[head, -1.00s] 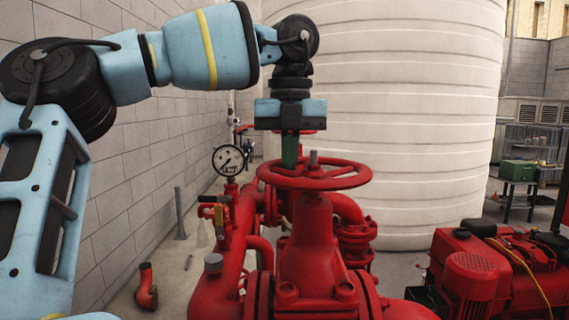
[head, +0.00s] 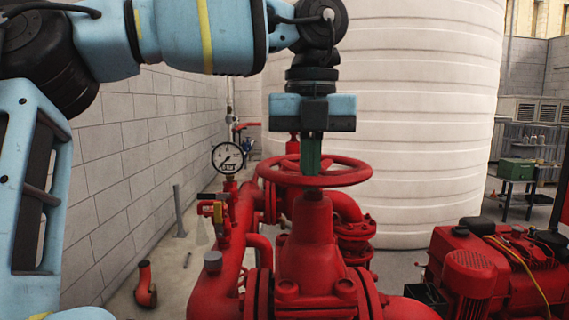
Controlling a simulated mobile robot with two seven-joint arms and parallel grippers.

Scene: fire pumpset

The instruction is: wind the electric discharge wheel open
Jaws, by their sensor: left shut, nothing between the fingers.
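The red discharge handwheel (head: 335,182) lies level on top of a red valve body (head: 305,235) in the middle of the head view. My left gripper (head: 310,172) points straight down over the wheel from above. Its dark green fingers are shut with nothing between them. The fingertips reach down to the wheel's middle and cover the spindle and part of the far rim. I cannot tell whether they touch the wheel. My right gripper is out of view.
A pressure gauge (head: 228,158) and red pipework (head: 225,260) stand left of the valve. A white ribbed tank (head: 420,130) rises behind. A red motor unit (head: 470,270) sits at the lower right. A block wall (head: 140,170) runs along the left.

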